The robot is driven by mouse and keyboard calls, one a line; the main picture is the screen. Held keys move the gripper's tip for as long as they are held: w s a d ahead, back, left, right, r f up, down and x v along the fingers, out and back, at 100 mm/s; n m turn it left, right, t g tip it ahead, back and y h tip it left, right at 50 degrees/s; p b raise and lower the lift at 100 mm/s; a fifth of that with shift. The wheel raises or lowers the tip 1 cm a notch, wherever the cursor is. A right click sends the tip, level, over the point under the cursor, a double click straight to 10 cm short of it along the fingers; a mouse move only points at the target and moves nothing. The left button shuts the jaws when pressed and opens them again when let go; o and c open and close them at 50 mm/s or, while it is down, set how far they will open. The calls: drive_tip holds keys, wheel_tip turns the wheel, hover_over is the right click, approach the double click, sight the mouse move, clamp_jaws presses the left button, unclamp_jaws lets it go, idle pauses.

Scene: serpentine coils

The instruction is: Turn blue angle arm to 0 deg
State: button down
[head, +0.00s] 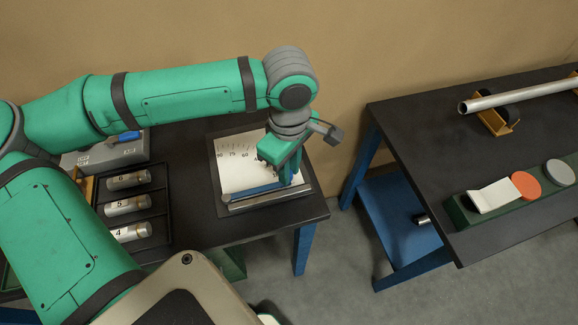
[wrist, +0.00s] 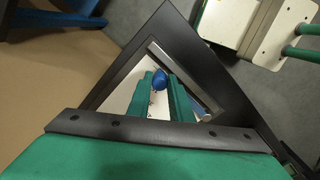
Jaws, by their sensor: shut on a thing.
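The angle plate (head: 228,172) is a white board in a dark frame with printed degree marks; 90, 75 and 60 can be read at its far left. The blue angle arm (head: 254,191) lies low across the board, nearly parallel to the steel bar (head: 262,200) along the near edge. My gripper (head: 291,178) reaches down over the board's right part. In the wrist view my gripper (wrist: 160,92) has its green fingers shut on the arm's round blue knob (wrist: 160,79). The lower degree marks are hidden behind my gripper.
A dark rack (head: 128,205) with numbered cylinders stands left of the plate, with a grey box (head: 108,152) behind. The wall is close behind this table. A second table (head: 420,130) to the right holds a metal pipe (head: 520,96) and a green block (head: 500,198); a gap separates the tables.

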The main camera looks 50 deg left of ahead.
idle(0.3)
drive_tip(key=c, duration=1.6)
unclamp_jaws()
drive_tip(key=shift+r, duration=0.15)
drive_tip(key=shift+w+r, duration=0.1)
drive_tip(key=shift+r, duration=0.15)
wheel_tip(320, 180, up, 10)
drive_tip(key=shift+r, duration=0.1)
